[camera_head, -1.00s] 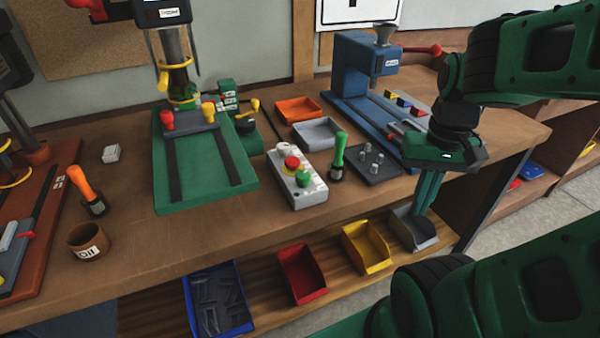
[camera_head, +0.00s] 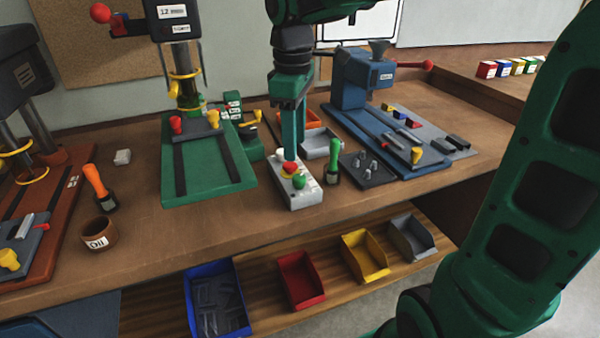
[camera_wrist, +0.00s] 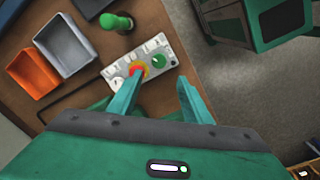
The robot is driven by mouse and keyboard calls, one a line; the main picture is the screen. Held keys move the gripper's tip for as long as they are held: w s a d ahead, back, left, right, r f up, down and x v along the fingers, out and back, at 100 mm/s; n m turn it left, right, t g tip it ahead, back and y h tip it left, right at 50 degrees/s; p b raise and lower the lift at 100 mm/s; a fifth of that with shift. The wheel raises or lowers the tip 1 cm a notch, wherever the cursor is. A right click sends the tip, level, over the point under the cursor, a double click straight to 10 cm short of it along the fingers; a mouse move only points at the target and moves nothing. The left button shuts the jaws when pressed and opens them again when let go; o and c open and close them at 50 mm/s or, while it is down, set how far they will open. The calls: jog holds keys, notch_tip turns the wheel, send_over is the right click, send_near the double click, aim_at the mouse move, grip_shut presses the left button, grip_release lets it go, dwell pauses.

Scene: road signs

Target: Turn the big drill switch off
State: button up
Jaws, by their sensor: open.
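The green drill press (camera_head: 205,185) with a dark head stands at the back left of the bench in the head view. A pale control box (camera_head: 305,201) with a red button (camera_head: 291,168) and a green button (camera_head: 299,181) lies to its right. My gripper (camera_head: 289,155) hangs fingers down over the box's far end. In the wrist view my gripper (camera_wrist: 160,78) is open and empty. One finger overlaps the box near the red button (camera_wrist: 139,69), which has a yellow ring; the green button (camera_wrist: 158,61) is clear. Contact cannot be told.
A green-handled tool (camera_head: 334,158) stands close right of the box. Behind are an orange tray (camera_head: 312,118) and a grey tray (camera_head: 316,146). A blue press (camera_head: 362,85) is at right. An orange-handled tool (camera_head: 96,183) and oil pot (camera_head: 98,234) are at left. Bench front is clear.

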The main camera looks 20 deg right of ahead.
aim_at(299, 176)
jog(key=f, duration=0.6)
jog(key=d+f, duration=0.1)
jog(key=f, duration=0.2)
jog(key=shift+w+f, duration=0.15)
jog(key=shift+f, duration=0.05)
